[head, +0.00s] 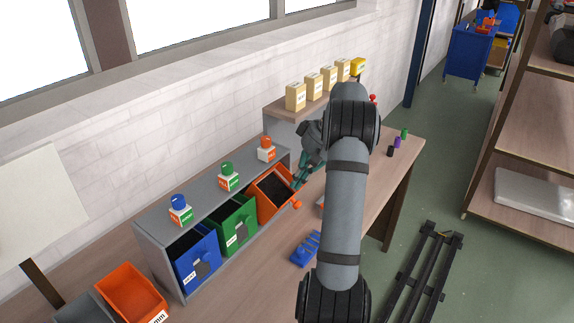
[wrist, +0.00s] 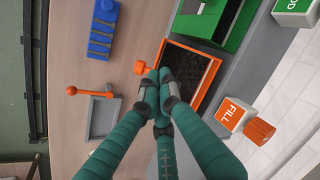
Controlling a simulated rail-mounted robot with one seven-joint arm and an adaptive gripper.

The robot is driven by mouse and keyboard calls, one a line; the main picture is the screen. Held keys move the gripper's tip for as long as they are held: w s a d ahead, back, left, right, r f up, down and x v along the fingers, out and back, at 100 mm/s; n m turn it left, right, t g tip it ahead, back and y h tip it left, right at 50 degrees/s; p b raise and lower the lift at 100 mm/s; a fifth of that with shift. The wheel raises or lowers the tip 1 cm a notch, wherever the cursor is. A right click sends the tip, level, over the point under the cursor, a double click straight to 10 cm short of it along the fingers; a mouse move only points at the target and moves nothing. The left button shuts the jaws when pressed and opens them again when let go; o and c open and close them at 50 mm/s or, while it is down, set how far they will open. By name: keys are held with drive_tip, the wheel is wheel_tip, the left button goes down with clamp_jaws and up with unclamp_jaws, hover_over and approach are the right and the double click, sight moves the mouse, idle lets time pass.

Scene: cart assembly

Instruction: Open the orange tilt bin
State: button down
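The orange tilt bin (head: 264,201) is the rightmost of a row of bins in a grey housing. It leans out of its slot, and its dark inside shows in both views. In the wrist view its orange rim (wrist: 206,97) surrounds the dark inside. An orange knob (wrist: 143,68) sticks out at its front edge. My gripper (wrist: 159,76) has teal fingers with the tips drawn together at that edge, right beside the knob. The tips overlap the rim in the picture; I cannot tell whether they touch it. In the head view my arm partly hides the gripper.
A green bin (head: 236,226) and a blue bin (head: 196,259) stand left of the orange one. Labelled blue, green and orange buttons (head: 266,146) sit on the housing. A blue block (head: 304,250) lies on the bench. A grey tray (wrist: 103,117) with an orange-knobbed handle is near the gripper.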

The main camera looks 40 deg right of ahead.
drive_tip(key=w+a+r+n+h+p, duration=0.1)
drive_tip(key=w+r+n+h+p, duration=0.1)
drive_tip(key=w+r+n, duration=0.35)
drive_tip(key=shift+m, duration=0.25)
drive_tip(key=f+p, duration=0.1)
drive_tip(key=f, duration=0.6)
drive_tip(key=f+p, duration=0.1)
drive_tip(key=f, duration=0.2)
drive_tip(key=shift+s+f+p, duration=0.15)
drive_tip(key=shift+s+p, duration=0.15)
drive_tip(key=shift+s+f, duration=0.2)
drive_tip(key=shift+s, duration=0.1)
drive_tip(key=shift+f, duration=0.1)
